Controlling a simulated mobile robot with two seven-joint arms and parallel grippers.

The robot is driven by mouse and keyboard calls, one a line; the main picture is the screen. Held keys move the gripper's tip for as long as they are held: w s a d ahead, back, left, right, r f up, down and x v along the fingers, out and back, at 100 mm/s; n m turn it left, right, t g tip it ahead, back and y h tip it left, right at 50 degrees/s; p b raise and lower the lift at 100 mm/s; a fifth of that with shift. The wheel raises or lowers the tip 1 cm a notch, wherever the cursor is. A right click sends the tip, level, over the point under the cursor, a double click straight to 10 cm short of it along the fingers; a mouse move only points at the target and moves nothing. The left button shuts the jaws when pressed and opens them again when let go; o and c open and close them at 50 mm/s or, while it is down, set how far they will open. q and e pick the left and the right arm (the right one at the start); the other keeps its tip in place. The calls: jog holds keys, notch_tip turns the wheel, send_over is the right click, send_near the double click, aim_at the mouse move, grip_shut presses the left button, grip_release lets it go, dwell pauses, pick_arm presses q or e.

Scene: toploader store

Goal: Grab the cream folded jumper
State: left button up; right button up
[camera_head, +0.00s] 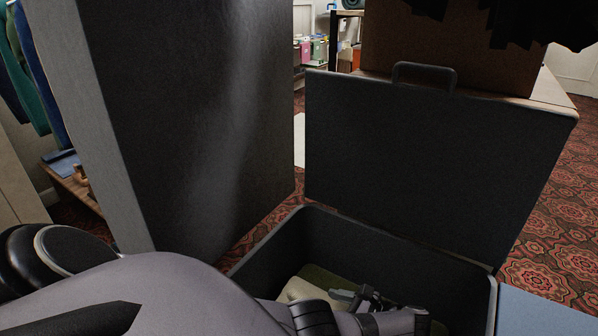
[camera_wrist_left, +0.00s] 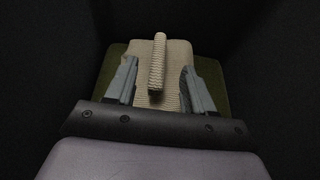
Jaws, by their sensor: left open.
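The cream folded jumper (camera_head: 296,290) lies inside a dark open-topped bin (camera_head: 265,248), largely hidden by my left arm in the head view. In the left wrist view the jumper (camera_wrist_left: 145,50) is ribbed, with a thick raised fold along its middle. It rests on an olive-green folded item (camera_wrist_left: 112,62), which shows on both sides. My left gripper (camera_wrist_left: 160,84) is open, its two fingers apart on either side of the raised fold. It is down inside the bin in the head view (camera_head: 358,298). I cannot tell whether the fingertips touch the cloth. My right gripper is not in view.
The bin's dark lid (camera_head: 430,165) stands raised at its back, with a handle on top. A tall dark panel (camera_head: 190,120) stands to the left of the bin. Dark walls enclose the gripper closely. A light blue surface (camera_head: 540,312) lies at the right.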

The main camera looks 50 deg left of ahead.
pick_arm(q)
jog(key=shift+f+b+x, duration=0.1)
jog(key=shift+b+x, duration=0.05)
jog(key=shift+x, duration=1.8)
jog(key=shift+f+b+x, duration=0.15)
jog(key=shift+x, duration=1.8)
jog(key=shift+d, duration=0.1)
grip_shut()
